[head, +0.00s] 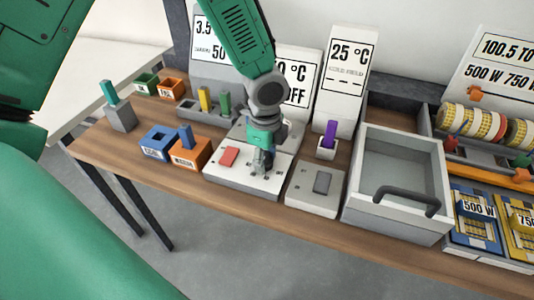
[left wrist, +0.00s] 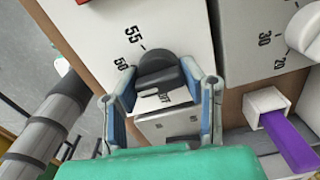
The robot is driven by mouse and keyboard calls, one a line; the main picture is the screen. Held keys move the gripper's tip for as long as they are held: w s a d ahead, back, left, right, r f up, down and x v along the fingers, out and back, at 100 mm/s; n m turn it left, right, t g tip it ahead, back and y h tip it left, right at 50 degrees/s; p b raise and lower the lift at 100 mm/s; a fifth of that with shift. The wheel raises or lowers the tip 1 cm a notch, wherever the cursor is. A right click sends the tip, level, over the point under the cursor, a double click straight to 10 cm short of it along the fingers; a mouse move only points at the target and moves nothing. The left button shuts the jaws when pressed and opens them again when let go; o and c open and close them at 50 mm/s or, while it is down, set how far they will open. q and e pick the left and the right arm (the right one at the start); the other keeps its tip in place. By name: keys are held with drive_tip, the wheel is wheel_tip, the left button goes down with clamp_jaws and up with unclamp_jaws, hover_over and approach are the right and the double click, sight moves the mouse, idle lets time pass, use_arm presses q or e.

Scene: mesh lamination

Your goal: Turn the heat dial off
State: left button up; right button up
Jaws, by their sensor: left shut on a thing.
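The heat dial is a dark round knob (left wrist: 158,72) on a white panel (left wrist: 110,40) marked 50 and 55 in the left wrist view. My left gripper (left wrist: 163,92) has a finger on each side of the knob and is shut on it. In the head view my left gripper (head: 263,162) reaches down onto the white heater box (head: 245,182), which has a red button (head: 229,156). The gripper hides the dial there. A sign behind the box (head: 300,78) shows "°C" and "OFF", partly covered by my arm. My right gripper is not in view.
A grey box with a switch (head: 318,186) and a grey drawer with a dark handle (head: 405,200) stand to the right. A purple-handled piece (head: 329,136) stands behind. The wooden table's front edge is bare.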

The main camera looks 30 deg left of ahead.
use_arm(q)
drive_tip(key=n+p, duration=0.2)
drive_tip(key=n, duration=0.1)
drive_tip(key=shift+w+a+r+n, duration=0.1)
drive_tip(key=shift+n, duration=0.3)
drive_tip(key=n+p, duration=0.2)
drive_tip(key=n, duration=0.2)
drive_tip(key=shift+n, duration=0.3)
drive_tip(key=n+p, duration=0.1)
drive_tip(key=n, duration=0.2)
drive_tip(key=shift+p, duration=0.4)
drive_tip(key=shift+s+f+n+p, duration=0.1)
drive_tip(key=shift+n+p, duration=0.15)
drive_tip(key=shift+n, duration=0.7)
drive_tip(key=shift+s+f+n+p, duration=0.1)
drive_tip(key=shift+n+p, duration=0.15)
drive_tip(key=shift+n, duration=0.7)
drive_tip(key=o, duration=1.1)
drive_tip(key=shift+f, duration=0.1)
drive_tip(key=shift+o, duration=0.2)
drive_tip(key=shift+w, duration=0.1)
